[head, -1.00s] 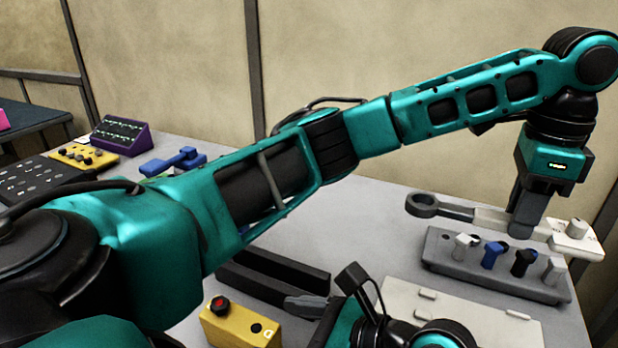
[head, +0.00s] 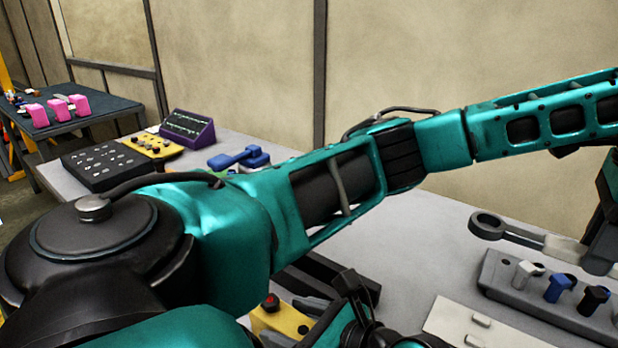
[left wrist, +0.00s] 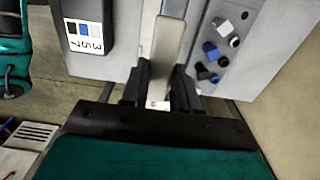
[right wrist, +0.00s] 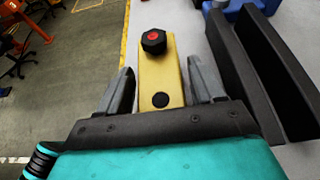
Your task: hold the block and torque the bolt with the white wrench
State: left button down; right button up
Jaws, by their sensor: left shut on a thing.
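The white wrench (head: 553,243) has a dark ring end (head: 488,225) at its left. My left gripper (head: 604,243), partly cut off at the right edge, is shut on its handle above a grey rack. The wrench handle also shows in the left wrist view (left wrist: 172,45), between the fingers (left wrist: 160,90). The yellow block (right wrist: 158,75) carries a bolt (right wrist: 153,40) with a black head and red top. My right gripper (right wrist: 163,95) is open, one finger on each side of the block, with visible gaps. In the head view the block (head: 284,319) is partly hidden by my arm.
The grey rack (head: 497,272) holds white, blue and black pegs. A pale plate (head: 468,330) lies in front of it. Dark rails (right wrist: 250,65) stand right beside the block. A blue tool (head: 240,157), purple unit (head: 187,128) and black panel (head: 100,163) lie farther back.

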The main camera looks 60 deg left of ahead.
jog(key=c, duration=1.1)
